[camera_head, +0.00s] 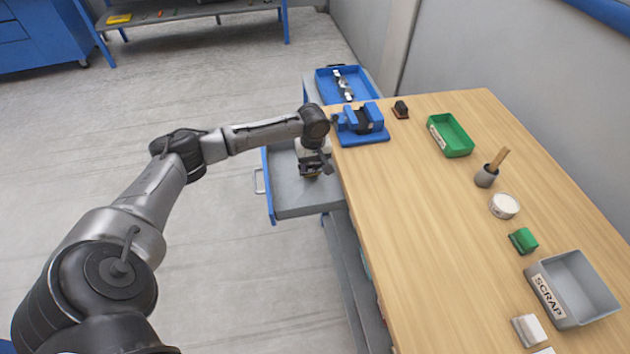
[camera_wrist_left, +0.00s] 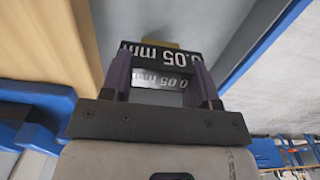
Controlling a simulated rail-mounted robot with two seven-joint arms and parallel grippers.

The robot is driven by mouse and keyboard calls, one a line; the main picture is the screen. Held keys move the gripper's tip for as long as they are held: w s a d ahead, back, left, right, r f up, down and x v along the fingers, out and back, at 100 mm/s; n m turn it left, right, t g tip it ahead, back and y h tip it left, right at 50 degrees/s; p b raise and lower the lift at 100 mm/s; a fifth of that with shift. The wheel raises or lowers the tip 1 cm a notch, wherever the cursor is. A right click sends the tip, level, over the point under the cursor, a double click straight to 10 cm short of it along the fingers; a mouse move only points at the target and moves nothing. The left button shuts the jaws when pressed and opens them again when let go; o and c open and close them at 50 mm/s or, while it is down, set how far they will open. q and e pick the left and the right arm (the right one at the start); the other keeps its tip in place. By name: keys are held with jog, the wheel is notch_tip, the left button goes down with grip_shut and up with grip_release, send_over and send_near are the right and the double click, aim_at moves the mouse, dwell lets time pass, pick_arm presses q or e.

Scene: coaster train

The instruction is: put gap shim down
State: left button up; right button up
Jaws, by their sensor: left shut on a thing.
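My left gripper (camera_head: 313,168) reaches down over the open drawer (camera_head: 295,204) at the left side of the bench. It is shut on the gap shim (camera_wrist_left: 160,80), which shows between the two fingers in the left wrist view. The shim has a silver face and a black part, both marked 0.05 mm, with a tan block-like end beyond. In the head view the shim is mostly hidden by the gripper. I cannot tell whether it touches the drawer floor. My right gripper is in neither view.
A blue vise (camera_head: 362,124) stands on the bench corner beside the drawer, with a blue tray (camera_head: 325,84) behind. The drawer's front part is clear.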

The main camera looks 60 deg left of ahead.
aim_at(313, 175)
pick_arm(q)
notch_tip(313, 175, down, 8)
jog(key=shift+b, duration=0.9)
jog(key=shift+f, duration=0.1)
jog(key=o, duration=0.9)
jog(key=shift+o, duration=0.2)
